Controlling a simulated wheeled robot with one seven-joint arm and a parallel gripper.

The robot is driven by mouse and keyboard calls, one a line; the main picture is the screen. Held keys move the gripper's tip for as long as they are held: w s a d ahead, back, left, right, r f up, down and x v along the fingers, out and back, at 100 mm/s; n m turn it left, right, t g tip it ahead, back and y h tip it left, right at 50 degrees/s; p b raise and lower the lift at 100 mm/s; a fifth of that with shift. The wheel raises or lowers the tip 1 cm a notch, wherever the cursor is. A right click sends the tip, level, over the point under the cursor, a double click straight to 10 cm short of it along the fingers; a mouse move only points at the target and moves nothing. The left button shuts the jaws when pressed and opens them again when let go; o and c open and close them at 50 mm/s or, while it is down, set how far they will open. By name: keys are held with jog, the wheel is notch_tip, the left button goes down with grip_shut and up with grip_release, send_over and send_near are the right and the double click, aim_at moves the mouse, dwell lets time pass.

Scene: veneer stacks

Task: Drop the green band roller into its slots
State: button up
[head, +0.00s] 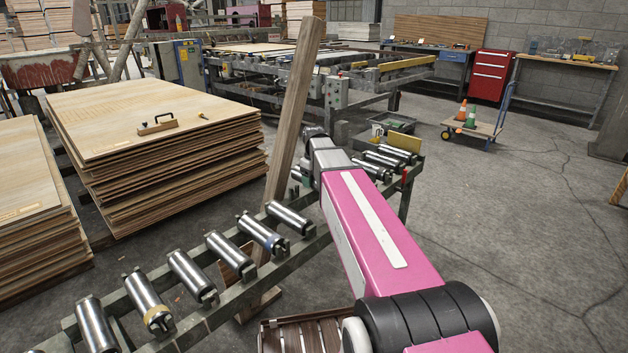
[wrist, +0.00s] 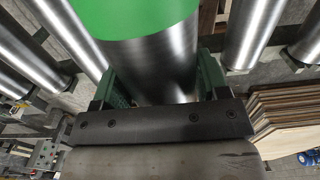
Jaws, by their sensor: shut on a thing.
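The roller with the green band (wrist: 150,62) fills the upper middle of the wrist view, a bare steel cylinder with a bright green band (wrist: 125,14). My gripper (wrist: 158,85) is shut on it, one green finger on each side. In the head view my pink arm reaches over the roller conveyor (head: 290,262) and hides most of the gripper and held roller. The slots for this roller cannot be made out. Other steel rollers lie to the left (wrist: 62,40) and right (wrist: 250,35) of the held one in the wrist view.
A tall wooden plank (head: 296,100) leans up close beside my arm. Veneer stacks (head: 170,180) stand left. Open floor (head: 510,220) lies right, with a cone cart (head: 478,129) farther back.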

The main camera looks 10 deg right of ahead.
notch_tip(320, 180, down, 6)
dwell(1.0)
jog(key=shift+f, duration=2.1)
dwell(1.3)
jog(key=o, duration=1.1)
notch_tip(320, 180, up, 11)
jog(key=shift+f, duration=0.1)
